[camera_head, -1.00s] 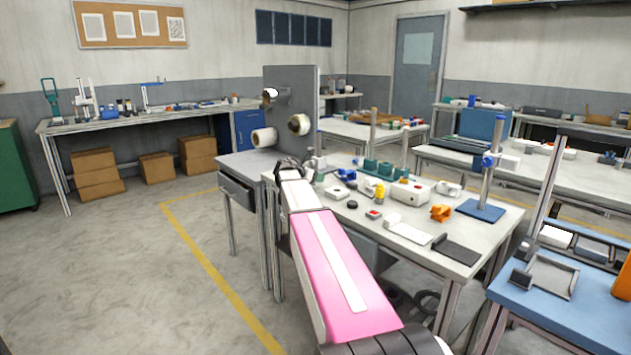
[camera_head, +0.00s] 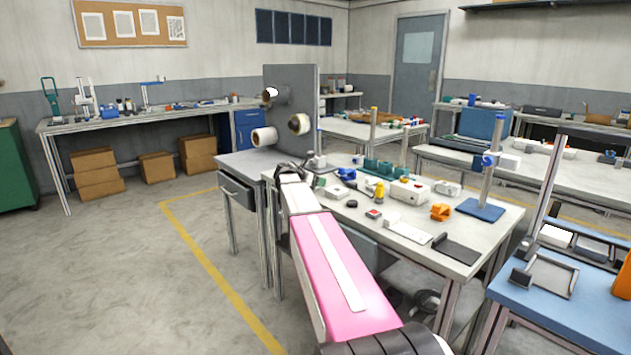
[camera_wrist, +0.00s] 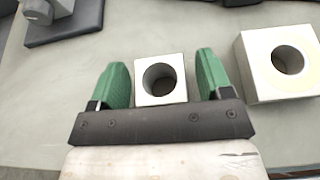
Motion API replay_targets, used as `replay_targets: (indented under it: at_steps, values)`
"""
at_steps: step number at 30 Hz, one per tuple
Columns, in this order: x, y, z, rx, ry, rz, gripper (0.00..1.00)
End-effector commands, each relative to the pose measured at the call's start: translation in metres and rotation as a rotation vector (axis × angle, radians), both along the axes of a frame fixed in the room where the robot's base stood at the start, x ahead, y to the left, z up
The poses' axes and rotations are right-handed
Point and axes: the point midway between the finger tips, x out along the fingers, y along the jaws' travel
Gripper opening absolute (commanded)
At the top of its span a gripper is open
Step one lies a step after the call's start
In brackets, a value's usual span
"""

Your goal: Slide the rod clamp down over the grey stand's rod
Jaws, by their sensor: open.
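My gripper (camera_wrist: 162,85) points down with its two green fingers apart, one on each side of a small pale block (camera_wrist: 178,96) with a round hole. This block looks like the rod clamp. Narrow gaps show between it and the fingers, and its hole appears empty from above. In the wrist view, a dark grey base (camera_wrist: 70,26) with a lighter grey upright part lies at the upper left, apart from the block. It seems to be the grey stand, which in the head view (camera_head: 318,160) stands near the table's back left. My arm hides the block in the head view.
A larger pale block (camera_wrist: 258,75) with a hole sits right of my gripper. A blue stand (camera_head: 482,209) with a tall rod is at the table's right. An orange part (camera_head: 440,212), a blue part (camera_head: 345,174) and several small items crowd the table's middle.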

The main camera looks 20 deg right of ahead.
Motion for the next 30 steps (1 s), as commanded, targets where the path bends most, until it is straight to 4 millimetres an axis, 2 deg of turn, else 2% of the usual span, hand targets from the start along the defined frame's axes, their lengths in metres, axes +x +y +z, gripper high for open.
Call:
replay_targets:
  at_steps: [12,16,21,26,28,30]
  values:
    - [-0.025,0.067,0.022,0.000,-0.002,0.002,0.72]
    - [-0.030,0.083,0.028,0.000,0.000,0.001,0.72]
    - [-0.034,0.094,0.033,0.000,0.000,0.001,0.72]
    - [-0.036,0.097,0.032,0.004,-0.003,-0.002,0.72]
    - [-0.041,0.098,0.025,0.030,-0.019,-0.012,0.72]
    - [-0.053,0.102,0.008,0.092,-0.060,-0.038,0.72]
